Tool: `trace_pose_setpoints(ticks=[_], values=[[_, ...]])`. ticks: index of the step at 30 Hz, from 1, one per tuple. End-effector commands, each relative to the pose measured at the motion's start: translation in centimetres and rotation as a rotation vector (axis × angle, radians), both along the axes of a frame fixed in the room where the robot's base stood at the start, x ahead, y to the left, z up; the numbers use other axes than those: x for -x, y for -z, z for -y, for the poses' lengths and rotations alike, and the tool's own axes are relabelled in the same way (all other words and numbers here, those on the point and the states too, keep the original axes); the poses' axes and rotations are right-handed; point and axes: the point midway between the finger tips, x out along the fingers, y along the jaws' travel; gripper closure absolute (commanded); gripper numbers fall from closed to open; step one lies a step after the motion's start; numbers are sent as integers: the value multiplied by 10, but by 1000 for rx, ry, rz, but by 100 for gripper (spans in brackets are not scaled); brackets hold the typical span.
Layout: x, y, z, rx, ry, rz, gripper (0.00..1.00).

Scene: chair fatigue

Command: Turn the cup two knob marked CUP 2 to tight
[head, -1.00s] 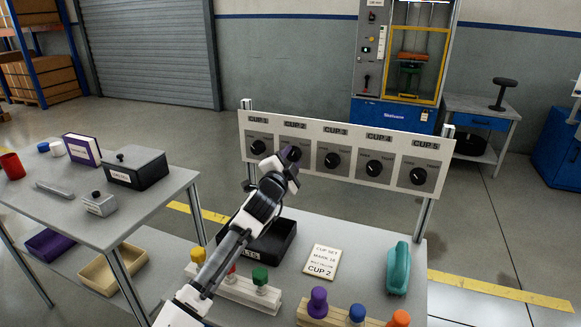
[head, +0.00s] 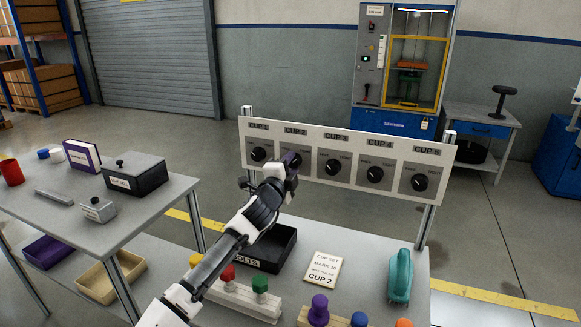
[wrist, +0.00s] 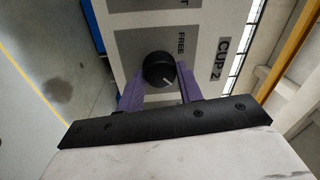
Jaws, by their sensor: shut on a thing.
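The knob panel (head: 350,150) carries a row of round black knobs labelled CUP 1 to CUP 5. My gripper (head: 292,160) is at the CUP 2 knob and hides most of it in the head view. In the wrist view the black CUP 2 knob (wrist: 158,70) sits between the purple fingers of my gripper (wrist: 160,86), which is shut on it. Its white pointer line points to the lower right of that picture, away from the word FREE (wrist: 181,43). The TIGHT mark of this knob is hidden behind a finger.
Below the panel, the bench holds a black BOLTS tray (head: 268,262), a CUP 2 card (head: 322,268), a teal object (head: 400,277) and racks of coloured pegs. A side table (head: 60,203) at left holds boxes and a red cup (head: 12,172).

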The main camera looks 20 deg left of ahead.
Motion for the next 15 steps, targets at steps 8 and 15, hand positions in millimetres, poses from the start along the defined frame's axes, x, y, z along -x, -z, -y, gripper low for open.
trace_pose_setpoints(ticks=[8,15], values=[[0,0,0,-2,0,0,51],[0,0,0,-1,0,0,42]])
